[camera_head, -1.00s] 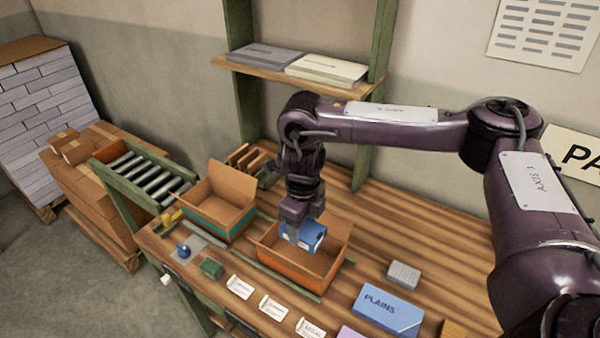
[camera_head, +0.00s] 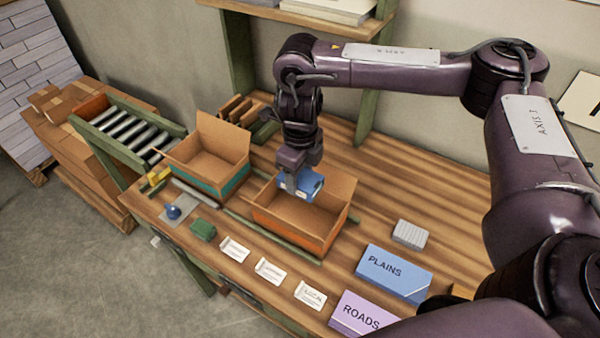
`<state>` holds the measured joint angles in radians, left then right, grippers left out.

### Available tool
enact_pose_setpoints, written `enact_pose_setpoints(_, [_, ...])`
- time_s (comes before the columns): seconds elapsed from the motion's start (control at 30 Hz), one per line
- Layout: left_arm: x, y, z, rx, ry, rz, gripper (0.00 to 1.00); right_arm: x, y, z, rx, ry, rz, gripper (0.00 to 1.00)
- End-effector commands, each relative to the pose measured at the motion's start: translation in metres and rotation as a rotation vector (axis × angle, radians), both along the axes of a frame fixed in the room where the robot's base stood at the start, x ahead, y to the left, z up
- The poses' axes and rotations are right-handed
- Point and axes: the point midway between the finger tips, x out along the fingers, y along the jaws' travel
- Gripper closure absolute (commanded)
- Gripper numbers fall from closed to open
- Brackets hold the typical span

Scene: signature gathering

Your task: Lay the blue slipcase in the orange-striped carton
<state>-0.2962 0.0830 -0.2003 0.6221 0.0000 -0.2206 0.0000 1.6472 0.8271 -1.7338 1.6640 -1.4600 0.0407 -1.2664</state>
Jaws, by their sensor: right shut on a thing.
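The orange-striped carton (camera_head: 283,232) stands open on the bench. My right gripper (camera_head: 298,188) reaches down over its back left part and is shut on a blue slipcase (camera_head: 314,184) with a white mark. The slipcase is at the carton's mouth, its top near rim height. The gripper hides part of it, and I cannot tell whether it touches the carton floor. A lighter blue box marked PLAINS (camera_head: 394,272) lies on the bench to the right. My left gripper is not in view.
A teal-striped open carton (camera_head: 208,160) stands left of the orange-striped one. A lilac ROADS box (camera_head: 357,314), a grey block (camera_head: 410,234) and white cards (camera_head: 270,271) lie near the front. Rollers (camera_head: 125,133) are at far left. The bench behind right is clear.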

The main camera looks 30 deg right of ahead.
Motion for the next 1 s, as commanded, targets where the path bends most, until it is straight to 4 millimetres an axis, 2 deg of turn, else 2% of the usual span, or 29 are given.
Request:
enact_pose_setpoints(0.03, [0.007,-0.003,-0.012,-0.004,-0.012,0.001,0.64,0.0,0.0,-0.012,0.001,-0.001,0.0,0.68])
enact_pose_setpoints(0.13, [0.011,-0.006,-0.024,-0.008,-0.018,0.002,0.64,0.0,0.0,-0.023,-0.001,-0.001,0.0,0.68])
enact_pose_setpoints(0.47, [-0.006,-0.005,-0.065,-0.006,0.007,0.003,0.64,0.0,0.0,-0.058,-0.001,-0.002,-0.001,0.68])
enact_pose_setpoints(1.0, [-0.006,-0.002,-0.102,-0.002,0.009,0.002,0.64,0.0,0.0,-0.121,-0.001,0.001,-0.001,0.68])
